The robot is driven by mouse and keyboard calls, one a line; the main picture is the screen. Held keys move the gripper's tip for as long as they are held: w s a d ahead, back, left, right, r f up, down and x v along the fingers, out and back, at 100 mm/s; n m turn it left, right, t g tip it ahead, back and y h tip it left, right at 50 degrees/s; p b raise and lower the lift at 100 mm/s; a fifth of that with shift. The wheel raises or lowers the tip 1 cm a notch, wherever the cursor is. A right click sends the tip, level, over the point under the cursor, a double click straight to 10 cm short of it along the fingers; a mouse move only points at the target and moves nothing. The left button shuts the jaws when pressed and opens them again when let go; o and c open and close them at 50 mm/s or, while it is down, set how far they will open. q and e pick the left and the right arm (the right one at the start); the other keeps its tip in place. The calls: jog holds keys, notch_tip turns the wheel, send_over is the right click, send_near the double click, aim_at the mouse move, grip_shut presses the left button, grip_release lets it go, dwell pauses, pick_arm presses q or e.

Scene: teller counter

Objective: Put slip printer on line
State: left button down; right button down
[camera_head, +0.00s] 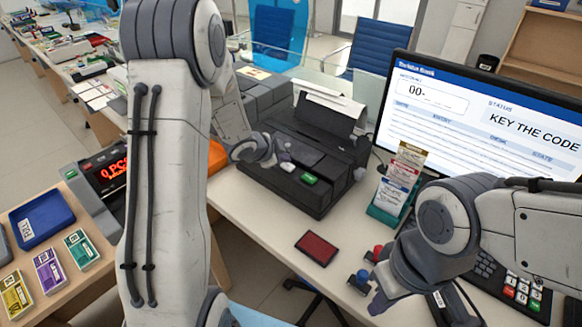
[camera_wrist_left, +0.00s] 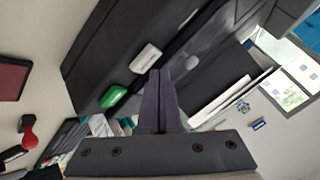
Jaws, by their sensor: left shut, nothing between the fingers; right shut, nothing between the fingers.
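The slip printer (camera_head: 300,200) is a dark boxy machine on the counter, with white paper rising at its back. Its front panel has a green button (camera_head: 308,179) and a white button (camera_head: 287,167). In the left wrist view the green button (camera_wrist_left: 113,97), the white button (camera_wrist_left: 146,57) and a small grey round part (camera_wrist_left: 191,62) show. My left gripper (camera_head: 284,157) is shut and empty, over the panel close to the white button; I cannot tell whether it touches. My right gripper (camera_head: 376,300) is shut and empty, low over the counter beside the stamps.
The monitor (camera_head: 480,110) reads "KEY THE CODE" and "00-". A keypad (camera_head: 520,290) lies below it. A slip rack (camera_head: 398,185), a red pad (camera_head: 317,248) and red and blue stamps (camera_head: 372,254) stand near the printer. The counter's front edge is fairly clear.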

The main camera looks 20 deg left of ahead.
aim_at(285, 167)
dwell(0.7)
pick_arm(q)
jog(key=shift+w+f, duration=0.2)
jog(key=shift+f, duration=0.2)
jog(key=shift+f+b, duration=0.5)
jog(key=shift+b, duration=0.15)
dwell(0.3)
dwell(0.4)
jog(key=shift+r+p, duration=0.9)
jog(key=shift+r, duration=0.1)
notch_tip(285, 167, up, 5)
jog(key=p, duration=0.5)
